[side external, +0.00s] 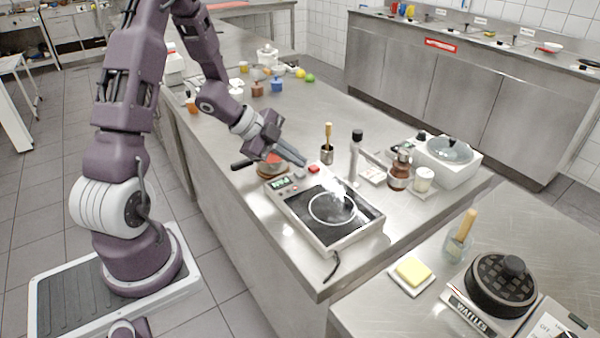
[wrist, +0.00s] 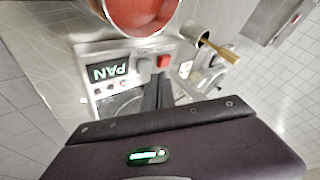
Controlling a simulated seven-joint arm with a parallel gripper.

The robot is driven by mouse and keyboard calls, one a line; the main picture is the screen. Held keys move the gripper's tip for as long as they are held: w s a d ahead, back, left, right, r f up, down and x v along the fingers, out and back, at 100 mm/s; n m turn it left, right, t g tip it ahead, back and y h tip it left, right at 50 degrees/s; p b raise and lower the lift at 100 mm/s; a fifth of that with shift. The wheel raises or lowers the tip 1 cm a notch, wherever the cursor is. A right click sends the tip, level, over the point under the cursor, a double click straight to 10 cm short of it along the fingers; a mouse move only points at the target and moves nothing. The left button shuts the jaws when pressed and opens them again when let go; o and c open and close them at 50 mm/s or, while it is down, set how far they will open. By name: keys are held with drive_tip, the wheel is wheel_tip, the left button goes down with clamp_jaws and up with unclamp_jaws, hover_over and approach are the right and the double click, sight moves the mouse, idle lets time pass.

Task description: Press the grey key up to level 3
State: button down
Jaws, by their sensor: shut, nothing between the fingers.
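The hob (side external: 375,222) has a black glass top with a white ring and a light front panel. On the panel, the wrist view shows a green display (wrist: 108,72) reading "PAN" upside down, a grey key (wrist: 143,66) and a red key (wrist: 163,62). In the side view the display (side external: 279,184), grey key (side external: 299,174) and red key (side external: 314,169) lie in a row. My gripper (side external: 304,163) is shut and empty, its tips close over the panel near the two keys. In the wrist view its fingers (wrist: 158,80) end just by the keys; contact cannot be told.
A pan with red contents (wrist: 140,14) stands beside the panel, its black handle (side external: 242,165) pointing left. A steel pot with a wooden-handled tool (side external: 327,153) stands behind the hob. A grey upright stand (side external: 354,160) and a brown jar (side external: 399,174) are to the right.

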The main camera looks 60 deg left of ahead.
sight(296, 173)
idle(0.8)
drive_tip(key=shift+f, duration=0.4)
drive_tip(key=shift+f, duration=0.45)
idle(0.4)
drive_tip(key=shift+r, duration=0.85)
drive_tip(key=shift+r, duration=0.1)
drive_tip(key=shift+r, duration=2.45)
idle(0.5)
